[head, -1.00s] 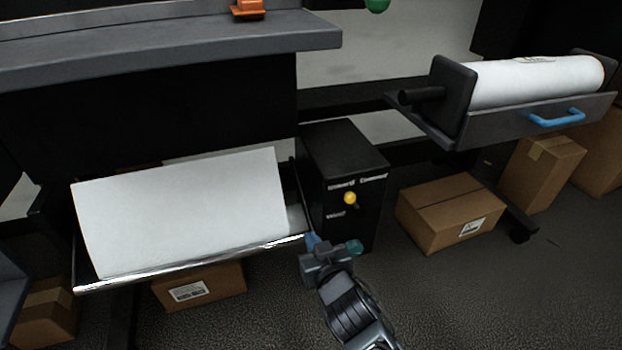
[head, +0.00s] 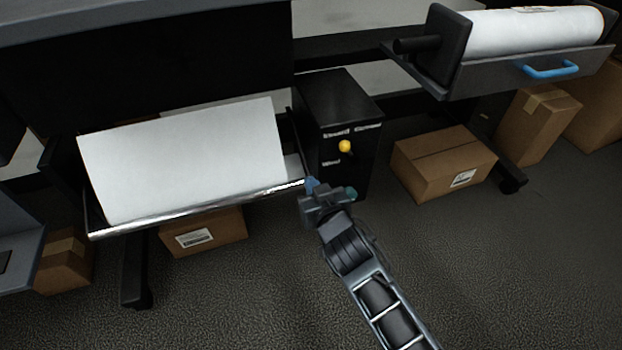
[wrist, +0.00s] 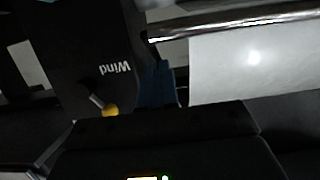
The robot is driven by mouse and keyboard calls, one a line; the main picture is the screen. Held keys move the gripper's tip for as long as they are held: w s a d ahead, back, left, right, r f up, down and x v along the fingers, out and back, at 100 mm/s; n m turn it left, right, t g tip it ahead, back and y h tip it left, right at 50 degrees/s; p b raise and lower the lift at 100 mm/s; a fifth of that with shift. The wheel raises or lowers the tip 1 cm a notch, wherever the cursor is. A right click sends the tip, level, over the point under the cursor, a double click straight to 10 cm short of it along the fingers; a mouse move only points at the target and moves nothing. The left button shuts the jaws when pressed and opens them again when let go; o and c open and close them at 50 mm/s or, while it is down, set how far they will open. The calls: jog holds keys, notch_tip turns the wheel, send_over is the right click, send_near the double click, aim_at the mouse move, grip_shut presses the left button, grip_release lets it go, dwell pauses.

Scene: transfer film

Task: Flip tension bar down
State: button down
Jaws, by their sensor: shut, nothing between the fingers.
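The tension bar (head: 195,210) is a shiny silver bar along the front lower edge of the white paper roll (head: 190,160). It spans the upper right of the wrist view (wrist: 235,21). My gripper (head: 312,185) is shut and empty, with its blue fingers right beside the bar's right end. In the wrist view the blue fingers (wrist: 158,85) lie just past the bar's end. I cannot tell whether they touch it.
A black control box (head: 340,125) with a yellow-knobbed switch (head: 345,146) stands just right of the bar's end. Cardboard boxes (head: 203,232) (head: 445,163) sit on the floor. A second roll (head: 535,32) rests on a stand at upper right. The floor in front is clear.

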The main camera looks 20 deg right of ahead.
jog(key=p+v, duration=0.1)
jog(key=v, duration=0.9)
jog(key=shift+s+p, duration=0.35)
jog(key=shift+s+f, duration=0.1)
jog(key=d+f+v, duration=0.1)
jog(key=d+v, duration=0.1)
jog(key=v, duration=1.1)
jog(key=s+d+f+v, duration=0.1)
jog(key=v, duration=1.3)
jog(key=s+d+r, duration=0.3)
jog(key=s+r, duration=0.5)
jog(key=r, duration=0.1)
notch_tip(320, 180, up, 23)
jog(key=p, duration=2.3)
jog(key=shift+y, duration=0.3)
